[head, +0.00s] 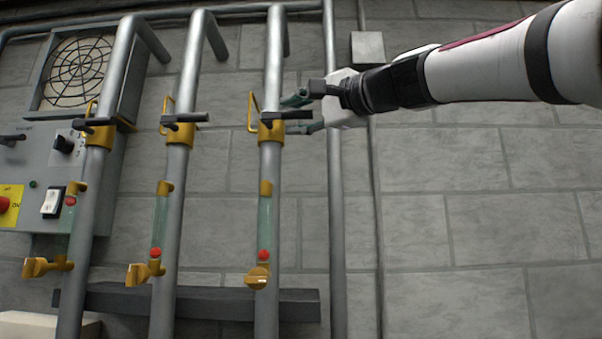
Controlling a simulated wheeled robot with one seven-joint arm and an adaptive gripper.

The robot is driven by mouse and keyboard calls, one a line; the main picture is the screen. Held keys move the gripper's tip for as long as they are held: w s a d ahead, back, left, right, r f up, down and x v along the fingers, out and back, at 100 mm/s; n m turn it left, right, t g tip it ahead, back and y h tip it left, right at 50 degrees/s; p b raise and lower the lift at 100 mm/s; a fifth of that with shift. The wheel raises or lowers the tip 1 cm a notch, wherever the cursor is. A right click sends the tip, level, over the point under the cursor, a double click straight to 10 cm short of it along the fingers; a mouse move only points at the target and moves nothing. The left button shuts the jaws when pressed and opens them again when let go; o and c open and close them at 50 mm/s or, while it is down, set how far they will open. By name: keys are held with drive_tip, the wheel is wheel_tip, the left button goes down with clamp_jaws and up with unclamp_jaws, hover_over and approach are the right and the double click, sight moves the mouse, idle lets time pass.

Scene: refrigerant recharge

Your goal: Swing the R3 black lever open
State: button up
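Three grey vertical pipes each carry a yellow valve with a black lever; no R3 label is readable. The rightmost pipe's black lever (287,115) lies about level, pointing right from its yellow valve body (270,130). My gripper (304,113) reaches in from the right at that lever's free end. Its two greenish fingers are apart, one above the lever and one below it. I cannot tell whether either finger touches the lever.
Below the valves are sight tubes with red balls and yellow knobs, such as the right knob (257,277). A control box (35,180) with switches and a fan grille (80,70) are at left. A thin pipe (334,200) runs beside my gripper. The right wall is clear.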

clamp_jaws()
